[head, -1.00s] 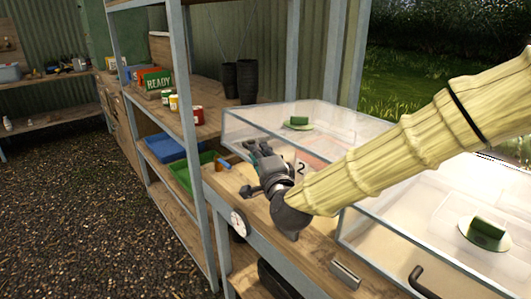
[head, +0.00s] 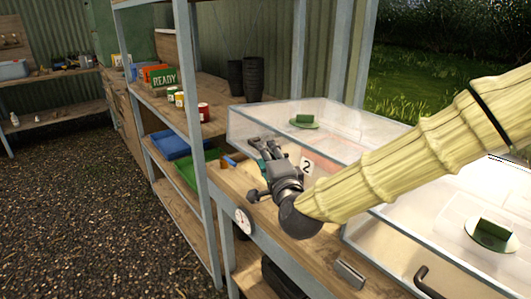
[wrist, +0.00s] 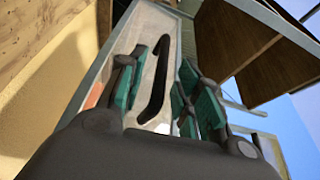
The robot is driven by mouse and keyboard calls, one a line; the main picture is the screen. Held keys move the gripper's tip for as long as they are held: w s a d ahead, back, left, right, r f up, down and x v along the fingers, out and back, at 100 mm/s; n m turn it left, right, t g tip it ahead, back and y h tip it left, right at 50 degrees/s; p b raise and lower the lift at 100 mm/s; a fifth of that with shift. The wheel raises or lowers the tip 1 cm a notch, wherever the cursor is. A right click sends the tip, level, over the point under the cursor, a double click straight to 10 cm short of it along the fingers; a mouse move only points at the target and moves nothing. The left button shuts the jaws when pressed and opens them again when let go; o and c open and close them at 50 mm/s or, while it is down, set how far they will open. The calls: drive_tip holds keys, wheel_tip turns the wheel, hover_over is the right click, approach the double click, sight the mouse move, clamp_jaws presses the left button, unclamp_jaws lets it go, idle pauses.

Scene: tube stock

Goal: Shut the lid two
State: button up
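Lid two (head: 345,135) is a clear panel in a pale grey frame, beside a white label marked 2 (head: 306,165). Its front edge appears raised above the sandy bed below. My gripper (head: 265,147) is at the lid's front left edge. In the wrist view, a black curved handle (wrist: 160,52) stands between the teal-padded fingers of my gripper (wrist: 158,88). The fingers are spread, with visible space beside the handle. The handle is hard to make out in the head view, and the arm covers part of the lid's front.
A second clear lid (head: 405,222) with a black handle (head: 424,283) lies at the right front. A round dial (head: 243,221) is on the bench front. A shelf post (head: 200,150) stands close left of my gripper. Gravel floor (head: 90,210) is open at the left.

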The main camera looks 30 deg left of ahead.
sight(294, 137)
drive_tip(key=v, duration=0.9)
drive_tip(key=shift+s+d, duration=0.2)
drive_tip(key=shift+s, duration=0.05)
